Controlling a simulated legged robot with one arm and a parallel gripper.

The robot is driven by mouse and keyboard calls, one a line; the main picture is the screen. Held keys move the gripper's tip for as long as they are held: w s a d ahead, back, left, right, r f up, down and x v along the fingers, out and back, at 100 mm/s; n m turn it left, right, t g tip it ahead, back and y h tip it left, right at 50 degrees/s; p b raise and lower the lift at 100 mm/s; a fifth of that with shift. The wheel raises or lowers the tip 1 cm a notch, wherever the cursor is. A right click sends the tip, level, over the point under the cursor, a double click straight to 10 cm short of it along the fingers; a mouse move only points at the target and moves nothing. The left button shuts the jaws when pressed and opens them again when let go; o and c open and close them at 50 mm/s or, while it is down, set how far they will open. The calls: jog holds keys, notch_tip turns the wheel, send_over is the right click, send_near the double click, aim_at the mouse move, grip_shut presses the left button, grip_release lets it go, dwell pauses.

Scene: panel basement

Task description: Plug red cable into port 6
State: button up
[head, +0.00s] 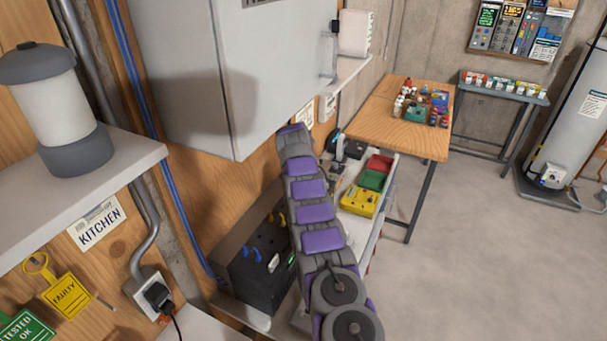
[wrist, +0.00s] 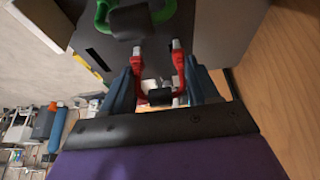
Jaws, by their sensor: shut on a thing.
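In the wrist view a red cable (wrist: 141,84) forms a short loop with a black middle piece and two pale-tipped plugs pointing up the picture. My gripper (wrist: 160,92) is shut on the red cable, its two blue-grey fingers on either side. A dark grey panel face (wrist: 92,38) lies just beyond the plugs. A green cable (wrist: 164,12) with a dark middle piece is at this panel. I cannot tell whether the red tips touch the panel, and no port number is readable. In the head view my gripper is hidden at the far end of my purple-grey arm.
In the head view a grey cabinet (head: 205,75) overhangs my arm's left side. A dark box (head: 262,262) with blue and yellow parts stands below. A trolley holds a yellow case (head: 358,201). A wooden table (head: 389,99) stands behind. The floor at right is clear.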

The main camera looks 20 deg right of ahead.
jog(key=shift+s+d+f, duration=0.2)
jog(key=shift+f, duration=0.2)
jog(key=shift+w+d+r+p, duration=0.1)
jog(key=shift+w+r+p, duration=0.1)
jog(key=shift+r+p, duration=0.35)
jog(key=shift+w+d+r+p, duration=0.1)
jog(key=shift+w+r+p, duration=0.05)
jog(key=shift+r+p, duration=0.7)
jog(key=shift+r, duration=0.2)
jog(key=shift+a+r+p, duration=0.3)
jog(key=shift+r+p, duration=0.45)
jog(key=shift+r, duration=0.05)
jog(key=shift+r+p, duration=0.35)
jog(key=shift+d, duration=0.1)
jog(key=shift+f, duration=0.1)
jog(key=shift+d+f+b, duration=0.15)
jog(key=shift+f+b, duration=1.8)
jog(key=shift+b, duration=0.15)
